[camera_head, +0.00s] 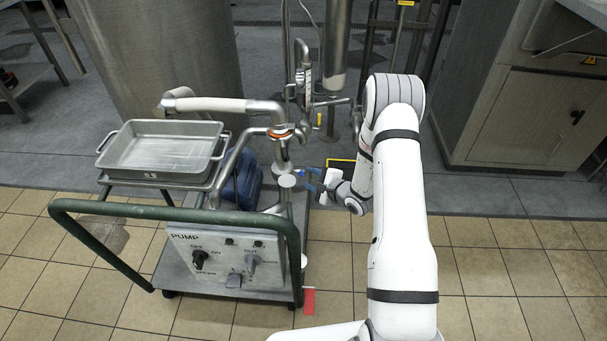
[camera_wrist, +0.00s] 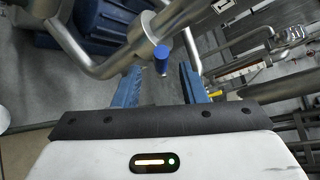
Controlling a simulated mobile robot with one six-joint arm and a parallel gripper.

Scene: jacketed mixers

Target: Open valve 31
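A valve handle with a blue grip (camera_wrist: 161,54) sticks out from a steel pipe fitting (camera_wrist: 150,25) in the wrist view. In the head view the blue tip (camera_head: 299,172) shows beside the upright pipe on the pump cart. I cannot read a number 31 on it. My gripper (camera_wrist: 161,70) is open, with one blue finger on each side of the blue grip in the wrist picture. Whether the fingers touch it or stop short of it, I cannot tell. In the head view my gripper (camera_head: 313,182) is just right of the pipe.
The pump cart (camera_head: 225,285) has a green rail (camera_head: 120,208), a control panel and a metal tray (camera_head: 163,168) on top. A blue motor (camera_head: 243,180) sits behind the pipe. Thin pipes with a yellow handle (camera_head: 319,120) stand behind. Tiled floor is clear at right.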

